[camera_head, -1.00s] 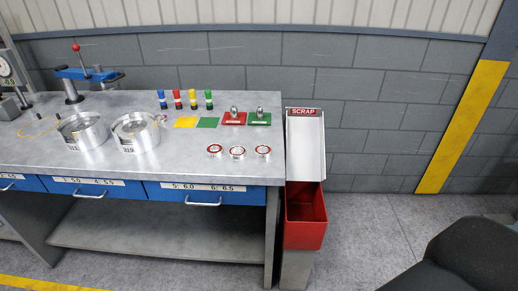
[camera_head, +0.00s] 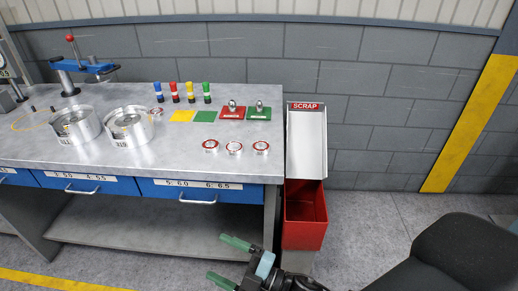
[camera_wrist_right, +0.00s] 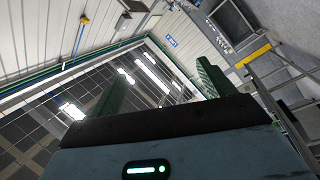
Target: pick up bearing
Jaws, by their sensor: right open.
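Several small round silver pieces with red rings, which look like bearings, are on the workbench (camera_head: 185,155). Three sit in a row near its front right: the left bearing (camera_head: 211,146), the middle bearing (camera_head: 234,148) and the right bearing (camera_head: 261,147). A similar round piece (camera_head: 157,112) lies farther back, beside a large silver cylinder. My right gripper (camera_head: 228,261) is open and empty, with green fingers, in front of the bench and below its top. In the right wrist view its fingers (camera_wrist_right: 160,90) are apart, facing the ceiling and walls. My left gripper is out of view.
Two large silver cylinders (camera_head: 75,126) (camera_head: 129,127) and a blue press (camera_head: 85,68) stand at the left. Colored cylinders (camera_head: 190,95) and red and green plates (camera_head: 231,113) (camera_head: 258,114) are behind the bearings. A red scrap bin (camera_head: 305,222) with a chute stands right of the bench.

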